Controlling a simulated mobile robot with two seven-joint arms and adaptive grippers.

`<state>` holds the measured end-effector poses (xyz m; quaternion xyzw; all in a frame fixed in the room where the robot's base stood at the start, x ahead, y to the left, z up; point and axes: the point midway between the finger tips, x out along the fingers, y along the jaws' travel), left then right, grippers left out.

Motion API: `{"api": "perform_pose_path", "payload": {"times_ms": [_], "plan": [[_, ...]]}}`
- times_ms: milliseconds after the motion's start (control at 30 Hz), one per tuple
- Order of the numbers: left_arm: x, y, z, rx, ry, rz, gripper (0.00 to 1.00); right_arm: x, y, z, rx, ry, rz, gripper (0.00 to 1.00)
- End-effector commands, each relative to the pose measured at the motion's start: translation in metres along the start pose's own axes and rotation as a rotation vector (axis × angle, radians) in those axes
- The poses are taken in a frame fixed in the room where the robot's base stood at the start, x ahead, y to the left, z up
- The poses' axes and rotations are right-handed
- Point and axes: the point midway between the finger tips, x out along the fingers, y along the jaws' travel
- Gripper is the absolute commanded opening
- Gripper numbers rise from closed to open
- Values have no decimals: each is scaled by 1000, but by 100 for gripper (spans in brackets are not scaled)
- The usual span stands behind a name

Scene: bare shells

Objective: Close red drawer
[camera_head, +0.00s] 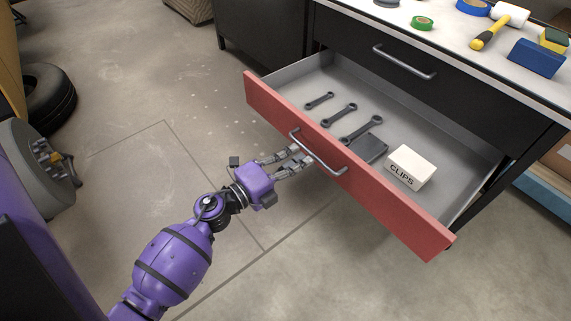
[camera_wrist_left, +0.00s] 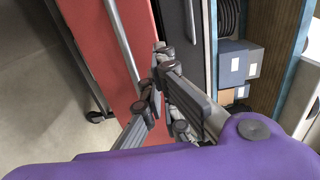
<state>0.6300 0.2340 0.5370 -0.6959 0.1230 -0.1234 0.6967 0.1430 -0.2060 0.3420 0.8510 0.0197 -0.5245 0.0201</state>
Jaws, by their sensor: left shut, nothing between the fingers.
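The red drawer (camera_head: 379,195) stands pulled out from a dark cabinet, with its red front and metal handle (camera_head: 317,153) toward me. Inside it lie several dark wrenches (camera_head: 339,114), a dark flat box (camera_head: 369,148) and a white box marked CLIPS (camera_head: 410,167). My left gripper (camera_head: 306,155) is at the drawer front, by the handle's left part. Its fingers are shut and empty. In the left wrist view the shut fingers of my left gripper (camera_wrist_left: 160,75) are close beside the handle (camera_wrist_left: 124,42) and the red front (camera_wrist_left: 95,60). I cannot tell whether they touch. My right gripper is not in view.
The worktop (camera_head: 440,45) above holds a green tape roll (camera_head: 422,23), a mallet (camera_head: 497,26) and a blue block (camera_head: 536,58). A closed black drawer (camera_head: 400,75) is above the red one. A tire (camera_head: 50,98) lies at left. The floor before the drawer is clear.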

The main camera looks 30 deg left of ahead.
Motion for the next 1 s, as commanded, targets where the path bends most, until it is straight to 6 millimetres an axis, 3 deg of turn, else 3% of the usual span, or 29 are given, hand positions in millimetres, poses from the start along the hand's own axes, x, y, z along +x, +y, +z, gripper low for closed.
{"api": "perform_pose_path", "payload": {"times_ms": [200, 400, 1000], "plan": [[45, 1, 0, 0, 0, -1, 0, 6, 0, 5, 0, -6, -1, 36], [68, 1, 1, 0, -2, 0, 0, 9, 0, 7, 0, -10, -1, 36], [78, 0, 1, -1, -1, 0, 0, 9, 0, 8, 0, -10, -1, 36]]}}
